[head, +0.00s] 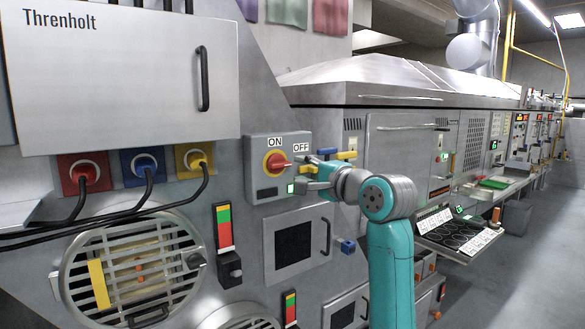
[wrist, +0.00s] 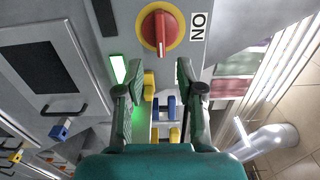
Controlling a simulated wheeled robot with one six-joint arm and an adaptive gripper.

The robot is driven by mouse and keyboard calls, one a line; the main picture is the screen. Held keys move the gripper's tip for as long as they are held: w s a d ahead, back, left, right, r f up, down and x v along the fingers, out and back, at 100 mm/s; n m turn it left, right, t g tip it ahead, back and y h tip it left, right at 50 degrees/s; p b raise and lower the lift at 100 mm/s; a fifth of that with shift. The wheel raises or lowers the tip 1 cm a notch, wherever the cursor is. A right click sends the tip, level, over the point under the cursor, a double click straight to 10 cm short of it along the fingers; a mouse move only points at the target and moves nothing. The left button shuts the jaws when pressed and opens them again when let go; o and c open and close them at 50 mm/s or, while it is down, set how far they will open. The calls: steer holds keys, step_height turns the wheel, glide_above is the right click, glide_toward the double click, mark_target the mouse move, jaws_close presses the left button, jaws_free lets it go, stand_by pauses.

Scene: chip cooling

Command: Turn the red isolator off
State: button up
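The red isolator is a red knob on a yellow disc (head: 275,164), set in a grey panel box with an ON label above it and an OFF label to its upper right. Its handle lies sideways, its tip pointing right, just below OFF. In the wrist view the red knob (wrist: 160,29) is at the top centre, beyond my fingertips, with ON to its right; OFF does not show there. My gripper (head: 308,173) is open and empty, just right of the isolator in the head view. In the wrist view my two fingers (wrist: 158,82) stand apart and do not touch the knob.
A lit green indicator (wrist: 118,68) sits near one finger. Blue and yellow handles (head: 345,155) stick out close to my gripper. A windowed door (head: 294,245) is below. Red, blue and yellow cable sockets (head: 143,162) are at left. The aisle floor (head: 535,235) at right looks clear.

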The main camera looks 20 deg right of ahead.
steer(key=shift+v, duration=2.6)
steer(key=s+a+f+n+h, duration=0.1)
steer(key=s+f, duration=0.2)
steer(key=f, duration=0.8)
steer(key=s+f+h, duration=0.1)
steer(key=s+f, duration=0.1)
steer(key=f, duration=1)
steer(key=s+a+f+n+h, duration=0.1)
steer(key=s+f+h, duration=0.15)
steer(key=f, duration=0.85)
steer(key=s+f+n, duration=0.1)
steer(key=s+f, duration=0.8)
steer(key=s+a+f+n+g+h, duration=0.1)
steer(key=s+f+n, duration=0.25)
steer(key=s, duration=0.65)
steer(key=s+a+f+n+g, duration=0.15)
steer(key=s+f, duration=0.35)
steer(key=s, duration=0.6)
steer(key=s+r+n, duration=0.3)
steer(key=s+n, duration=0.3)
steer(key=s, duration=1.2)
steer(key=shift+s+a+n, duration=0.2)
steer(key=shift+a+n, duration=0.1)
steer(key=shift+a, duration=0.05)
